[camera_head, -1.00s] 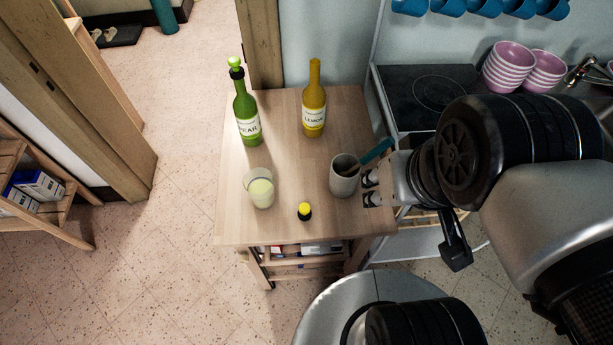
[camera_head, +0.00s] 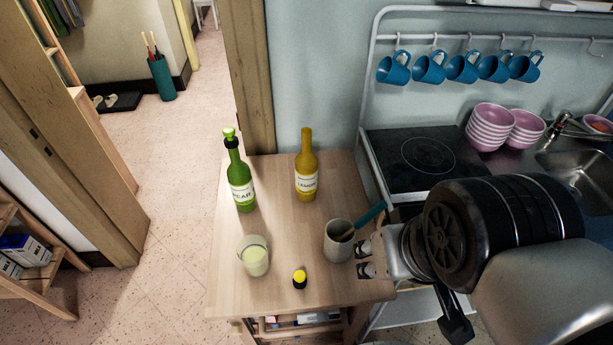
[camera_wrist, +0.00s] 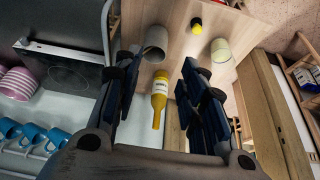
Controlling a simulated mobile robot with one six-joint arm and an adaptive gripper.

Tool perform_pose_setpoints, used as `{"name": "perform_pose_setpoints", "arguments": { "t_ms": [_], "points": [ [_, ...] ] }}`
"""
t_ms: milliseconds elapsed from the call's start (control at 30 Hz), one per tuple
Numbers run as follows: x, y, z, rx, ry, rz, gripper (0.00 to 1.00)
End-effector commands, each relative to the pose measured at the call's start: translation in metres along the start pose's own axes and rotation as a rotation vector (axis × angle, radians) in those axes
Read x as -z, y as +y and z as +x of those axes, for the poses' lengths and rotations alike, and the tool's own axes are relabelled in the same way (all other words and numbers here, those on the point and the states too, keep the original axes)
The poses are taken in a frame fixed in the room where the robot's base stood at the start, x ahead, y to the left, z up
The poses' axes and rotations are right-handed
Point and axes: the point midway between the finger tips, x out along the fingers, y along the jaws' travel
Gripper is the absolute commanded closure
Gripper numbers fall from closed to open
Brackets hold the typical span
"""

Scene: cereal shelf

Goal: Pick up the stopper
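The stopper (camera_head: 300,279), yellow on top with a black lower part, stands on the wooden table near its front edge. It also shows near the top of the wrist view (camera_wrist: 196,24). My gripper (camera_head: 364,258) is at the table's right edge, to the right of the stopper, with the grey cup between them. In the wrist view my gripper (camera_wrist: 158,65) has its fingers wide apart with nothing held. A yellow lemon bottle (camera_head: 306,180) with an uncovered neck stands at the back of the table. A green bottle (camera_head: 241,185) has a green stopper (camera_head: 230,137) on top.
The grey cup (camera_head: 338,243) with a blue-handled utensil stands close to my fingers. A glass of pale liquid (camera_head: 254,258) stands left of the stopper. A stove (camera_head: 425,160), pink bowls (camera_head: 489,127) and hanging blue mugs (camera_head: 429,70) are at right. The table's middle is clear.

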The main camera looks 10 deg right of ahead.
Motion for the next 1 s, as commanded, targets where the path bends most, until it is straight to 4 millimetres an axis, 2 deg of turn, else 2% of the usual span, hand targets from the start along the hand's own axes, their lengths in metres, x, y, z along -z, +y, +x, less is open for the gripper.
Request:
{"name": "perform_pose_setpoints", "arguments": {
  "t_ms": [167,367,500,633,800,900,1000],
  "points": [
    [0.003,-0.002,0.002,0.003,-0.009,-0.008,0.52],
    [0.029,-0.017,0.025,0.026,-0.093,-0.080,0.52],
    [0.052,-0.039,0.059,0.047,-0.178,-0.159,0.52],
    [0.066,-0.063,0.098,0.062,-0.254,-0.235,0.52],
    [0.071,-0.094,0.151,0.075,-0.340,-0.322,0.52],
    [0.069,-0.107,0.174,0.079,-0.375,-0.359,0.52],
    [0.067,-0.115,0.188,0.081,-0.395,-0.381,0.52]
  ]
}}
